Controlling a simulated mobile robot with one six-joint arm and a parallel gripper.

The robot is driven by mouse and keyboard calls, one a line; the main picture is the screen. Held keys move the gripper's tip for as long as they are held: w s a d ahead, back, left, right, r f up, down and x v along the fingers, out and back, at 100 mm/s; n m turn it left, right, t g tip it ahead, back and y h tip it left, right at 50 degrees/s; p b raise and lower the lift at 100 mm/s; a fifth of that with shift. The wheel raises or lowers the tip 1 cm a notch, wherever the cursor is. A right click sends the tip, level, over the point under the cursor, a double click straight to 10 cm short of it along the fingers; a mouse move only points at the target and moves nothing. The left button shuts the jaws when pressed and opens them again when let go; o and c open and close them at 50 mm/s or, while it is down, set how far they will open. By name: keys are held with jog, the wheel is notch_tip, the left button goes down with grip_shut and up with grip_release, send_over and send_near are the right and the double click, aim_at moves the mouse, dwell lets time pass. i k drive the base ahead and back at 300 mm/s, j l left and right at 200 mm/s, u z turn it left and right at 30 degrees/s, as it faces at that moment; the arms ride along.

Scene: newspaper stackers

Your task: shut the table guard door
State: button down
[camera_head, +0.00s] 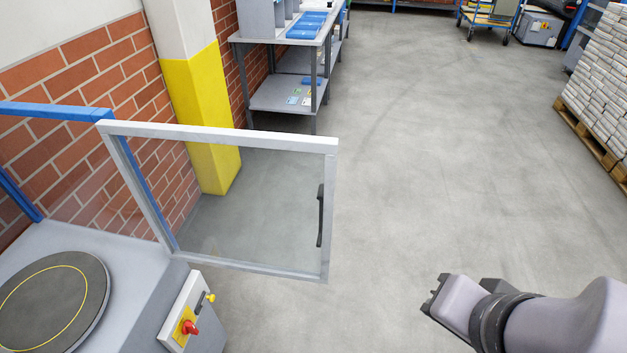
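The table guard door (232,136) is a clear panel in a pale grey frame. It joins the blue guard frame (60,110) on its left side and stands swung open, jutting right over the floor. A black upright handle (320,215) sits near its free right edge. The table (130,265) with a dark round turntable (50,300) is at lower left, its near side uncovered. My gripper (432,296) is at lower right, to the right of the door and apart from the handle. Its fingers are seen edge-on, so their opening does not show.
A control box (187,312) with a red knob and a yellow part is on the table's corner. A yellow-and-white pillar (205,120) and brick wall stand behind the door. A grey workbench (285,90) is at the back. Pallets of newspapers (600,80) stand far right. The middle floor is clear.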

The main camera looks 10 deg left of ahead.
aim_at(108, 129)
jog(key=i+l+u, duration=0.15)
jog(key=i, duration=0.35)
jog(key=i+l+u, duration=0.15)
jog(key=i+l, duration=0.25)
jog(key=i+u, duration=0.2)
jog(key=u, duration=0.3)
jog(key=i+u, duration=0.2)
jog(key=u, duration=0.25)
jog(key=i+l+u, duration=0.15)
jog(key=u, duration=0.35)
jog(key=i+l+u, duration=0.15)
jog(key=u, duration=0.3)
jog(key=i+l+u, duration=0.1)
jog(key=l+u, duration=0.15)
jog(key=u, duration=0.25)
jog(key=l+u, duration=0.25)
jog(key=u, duration=0.2)
jog(key=i+l+u, duration=0.1)
jog(key=l+u, duration=0.2)
jog(key=u, duration=0.2)
jog(key=l+u, duration=0.3)
jog(key=u, duration=0.15)
jog(key=k+l+u, duration=0.3)
jog(key=k+l, duration=0.1)
jog(key=k, duration=0.1)
